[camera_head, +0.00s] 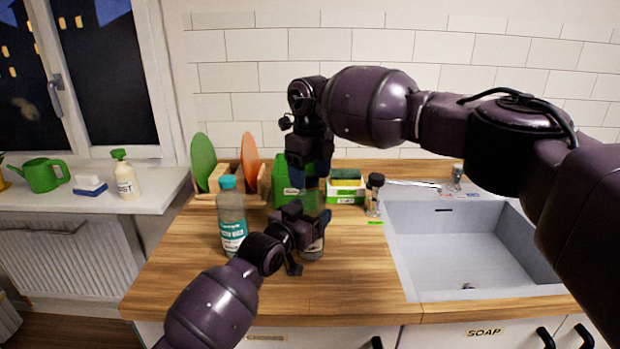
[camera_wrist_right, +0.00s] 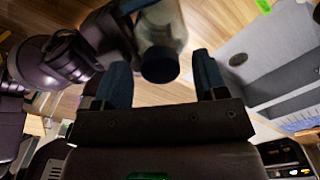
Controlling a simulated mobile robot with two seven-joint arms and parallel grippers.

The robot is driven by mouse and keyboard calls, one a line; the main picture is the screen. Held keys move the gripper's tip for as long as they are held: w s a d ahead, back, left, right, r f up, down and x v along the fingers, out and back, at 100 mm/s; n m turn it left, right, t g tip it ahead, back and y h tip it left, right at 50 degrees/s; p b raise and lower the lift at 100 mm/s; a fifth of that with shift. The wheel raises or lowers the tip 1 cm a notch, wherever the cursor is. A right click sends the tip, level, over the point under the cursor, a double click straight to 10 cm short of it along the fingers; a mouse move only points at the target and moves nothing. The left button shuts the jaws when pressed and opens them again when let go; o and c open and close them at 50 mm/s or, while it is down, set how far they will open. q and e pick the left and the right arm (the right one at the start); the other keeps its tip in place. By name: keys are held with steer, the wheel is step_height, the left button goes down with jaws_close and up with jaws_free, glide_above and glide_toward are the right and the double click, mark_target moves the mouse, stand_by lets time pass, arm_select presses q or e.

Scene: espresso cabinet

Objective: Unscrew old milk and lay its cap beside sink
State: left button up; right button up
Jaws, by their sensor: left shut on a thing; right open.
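A clear bottle (camera_head: 313,250) stands on the wooden counter left of the sink (camera_head: 395,262). My left gripper (camera_head: 303,228) is shut on its body. The bottle's dark blue cap (camera_wrist_right: 160,65) is on it, seen in the right wrist view. My right gripper (camera_head: 308,190) points down from above, open over the bottle. In the right wrist view the cap shows between the fingers of my right gripper (camera_wrist_right: 163,78), with gaps on both sides. The bottle's upper part is mostly hidden in the head view, and its label cannot be read.
Another bottle (camera_head: 232,222) with a teal cap stands left of my left gripper. A green box (camera_head: 284,193), a sponge box (camera_head: 346,188) and a dark-topped jar (camera_head: 375,195) stand behind. The front counter is clear.

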step_height(320, 180, up, 3)
steer(key=shift+r, duration=0.2)
steer(key=shift+c, duration=0.6)
step_height(320, 180, up, 2)
steer(key=shift+w, duration=0.15)
steer(key=shift+r+m, duration=0.2)
steer(key=shift+m, duration=0.4)
steer(key=m, duration=0.2)
steer(key=shift+r+m, duration=0.35)
steer(key=shift+m, duration=0.05)
steer(key=m, duration=0.2)
steer(key=shift+r+m, duration=0.15)
steer(key=shift+m, duration=0.15)
steer(key=m, duration=0.7)
steer(key=shift+f, duration=4.05)
